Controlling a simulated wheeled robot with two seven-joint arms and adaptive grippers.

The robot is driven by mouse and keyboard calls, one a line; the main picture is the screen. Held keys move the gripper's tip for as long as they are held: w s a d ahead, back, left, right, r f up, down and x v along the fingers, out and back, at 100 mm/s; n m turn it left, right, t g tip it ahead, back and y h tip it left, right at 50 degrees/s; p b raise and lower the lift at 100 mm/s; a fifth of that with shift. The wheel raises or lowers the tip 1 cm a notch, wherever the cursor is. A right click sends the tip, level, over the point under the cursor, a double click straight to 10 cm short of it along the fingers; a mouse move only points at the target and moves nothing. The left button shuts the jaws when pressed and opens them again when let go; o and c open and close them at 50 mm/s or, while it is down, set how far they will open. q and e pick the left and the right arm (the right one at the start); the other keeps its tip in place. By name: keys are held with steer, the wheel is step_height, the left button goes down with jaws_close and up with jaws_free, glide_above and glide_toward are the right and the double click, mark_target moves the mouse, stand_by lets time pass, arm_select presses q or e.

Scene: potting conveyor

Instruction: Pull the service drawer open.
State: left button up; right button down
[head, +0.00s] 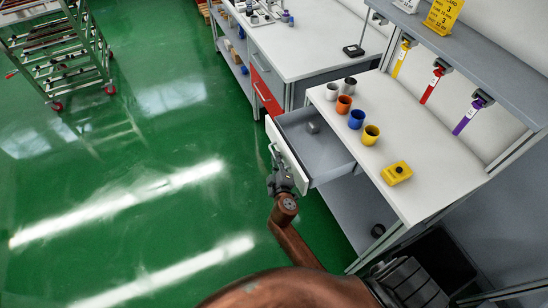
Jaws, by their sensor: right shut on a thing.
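The service drawer (334,151) is grey inside with a white front and stands partly pulled out from under the white bench top, toward the left. A small dark grey object (312,127) lies inside it. My right gripper (274,165) is at the outer side of the drawer front and is shut on the drawer's handle, which the gripper mostly hides. My copper-coloured right arm comes up from the bottom of the view. My left gripper is not in view.
Several cups, including a yellow cup (371,135), and a yellow box (397,173) stand on the bench top (425,185). A red drawer (266,92) is shut in the neighbouring bench. A wheeled rack (58,50) stands far left. The green floor left of the drawer is clear.

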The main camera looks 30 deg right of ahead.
steer(key=shift+f, duration=0.1)
steer(key=c, duration=2.3)
jaws_free()
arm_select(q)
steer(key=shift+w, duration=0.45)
arm_select(e)
steer(key=shift+s, duration=0.15)
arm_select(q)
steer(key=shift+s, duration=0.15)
arm_select(e)
steer(key=v, duration=0.7)
steer(key=shift+s+a, duration=0.15)
